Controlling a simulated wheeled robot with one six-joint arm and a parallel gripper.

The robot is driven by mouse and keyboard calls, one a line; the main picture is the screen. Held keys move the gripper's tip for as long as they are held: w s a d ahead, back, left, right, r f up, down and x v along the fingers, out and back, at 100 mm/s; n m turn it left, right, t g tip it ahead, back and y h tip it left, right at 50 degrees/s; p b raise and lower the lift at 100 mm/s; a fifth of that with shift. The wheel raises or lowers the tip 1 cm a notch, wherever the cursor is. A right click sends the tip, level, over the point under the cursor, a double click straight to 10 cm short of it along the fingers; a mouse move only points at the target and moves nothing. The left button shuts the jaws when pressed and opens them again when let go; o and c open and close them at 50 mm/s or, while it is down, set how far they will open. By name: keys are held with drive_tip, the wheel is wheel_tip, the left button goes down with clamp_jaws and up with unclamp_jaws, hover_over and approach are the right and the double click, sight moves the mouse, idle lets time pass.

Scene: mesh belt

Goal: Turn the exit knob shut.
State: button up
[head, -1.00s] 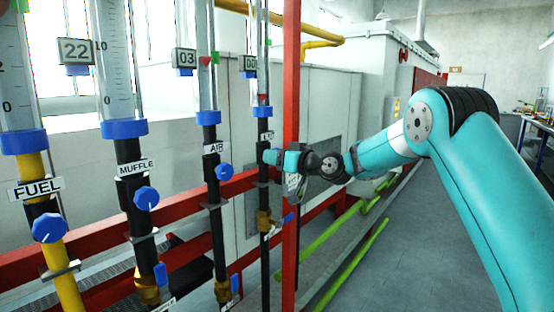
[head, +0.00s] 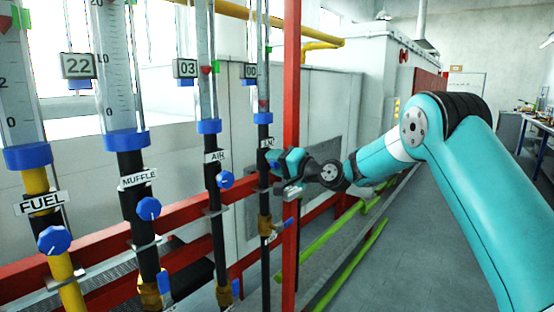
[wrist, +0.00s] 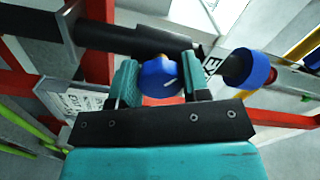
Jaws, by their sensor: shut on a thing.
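In the wrist view the blue round knob (wrist: 158,77) with a white mark sits between the two fingers of my gripper (wrist: 157,82). The fingers are shut on its sides. It is on a dark pipe (wrist: 135,40), beside a partly seen white label (wrist: 209,64). In the head view my gripper (head: 283,165) is at the fourth, rightmost pipe (head: 263,190), just below its small white label (head: 268,142). My gripper hides the knob there, and the label is hard to read.
A red upright post (head: 291,80) stands close beside my gripper. To the left are FUEL, MUFFLE and AIR pipes with blue knobs (head: 54,240), (head: 148,208), (head: 225,180). A red rail (head: 110,242) crosses behind the pipes. Open floor (head: 420,250) lies right.

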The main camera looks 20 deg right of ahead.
drive_tip(key=m+p, duration=0.1)
drive_tip(key=m, duration=0.1)
drive_tip(key=m+p, duration=0.1)
drive_tip(key=m, duration=0.1)
drive_tip(key=m+p, duration=0.2)
drive_tip(key=shift+r+m, duration=0.3)
drive_tip(key=m+p, duration=0.3)
drive_tip(key=m, duration=0.2)
drive_tip(key=shift+d+f, duration=0.1)
drive_tip(key=shift+m, duration=0.3)
drive_tip(key=o, duration=0.9)
drive_tip(key=shift+f, duration=0.1)
drive_tip(key=shift+o, duration=0.2)
drive_tip(key=b+v, duration=0.5)
drive_tip(key=v, duration=1.2)
drive_tip(key=shift+b, duration=0.3)
drive_tip(key=shift+s, duration=0.1)
